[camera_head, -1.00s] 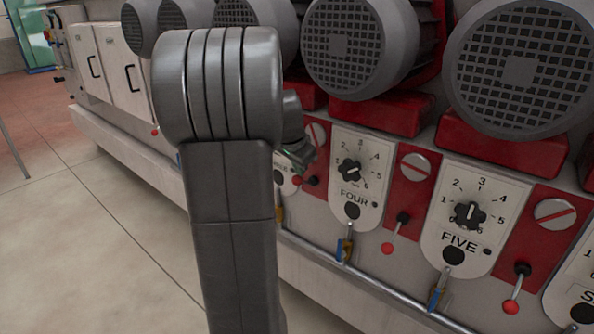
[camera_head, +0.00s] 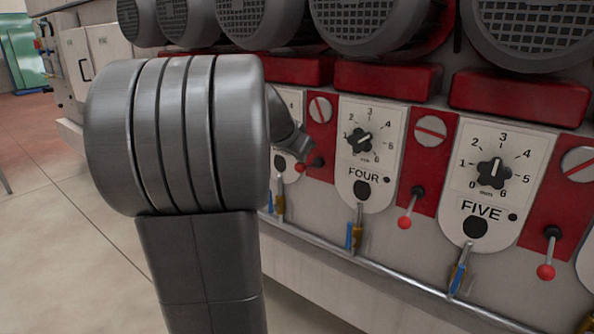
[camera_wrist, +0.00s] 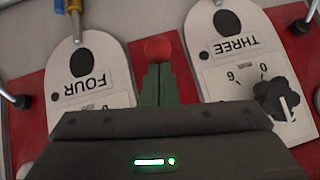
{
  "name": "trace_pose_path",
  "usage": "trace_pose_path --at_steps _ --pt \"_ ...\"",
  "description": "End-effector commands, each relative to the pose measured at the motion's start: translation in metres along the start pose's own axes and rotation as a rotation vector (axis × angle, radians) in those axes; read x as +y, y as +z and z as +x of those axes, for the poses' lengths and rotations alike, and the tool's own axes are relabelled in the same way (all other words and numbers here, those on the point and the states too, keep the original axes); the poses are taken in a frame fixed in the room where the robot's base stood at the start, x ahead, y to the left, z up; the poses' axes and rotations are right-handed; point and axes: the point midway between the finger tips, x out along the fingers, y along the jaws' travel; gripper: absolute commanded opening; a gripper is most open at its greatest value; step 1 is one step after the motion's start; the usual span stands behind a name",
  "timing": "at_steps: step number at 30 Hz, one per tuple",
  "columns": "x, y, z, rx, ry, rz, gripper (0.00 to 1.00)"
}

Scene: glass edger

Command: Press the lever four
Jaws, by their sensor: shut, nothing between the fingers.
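The plate marked FOUR (camera_head: 369,177), with its black dial (camera_head: 358,141), is on the machine front in the head view. It also shows upside down at left in the wrist view (camera_wrist: 92,75). One red-balled lever (camera_head: 404,222) hangs right of this plate, and another red ball (camera_head: 300,167) shows to its left. In the wrist view, a red ball (camera_wrist: 158,48) lies between the FOUR and THREE plates. My gripper (camera_wrist: 158,72) is shut and empty, its green fingertips at the ball's edge; contact is unclear. My arm hides much of the gripper in the head view.
The FIVE plate (camera_head: 481,212) and another red-balled lever (camera_head: 546,270) are to the right. Grey motors (camera_head: 376,20) on red blocks overhang the panel. A metal rail (camera_head: 330,252) runs below the plates. Open floor (camera_head: 70,235) lies at left.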

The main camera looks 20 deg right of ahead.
Motion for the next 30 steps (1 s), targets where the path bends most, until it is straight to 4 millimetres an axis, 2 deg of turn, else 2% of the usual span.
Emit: trace_pose_path --at_steps 1,19,30 --pt "0.003 0.009 0.008 0.02 -0.004 -0.003 0.0" --pt "0.007 0.031 0.016 0.261 -0.037 -0.037 0.0" --pt "0.01 0.045 0.026 0.258 -0.037 -0.035 0.0"
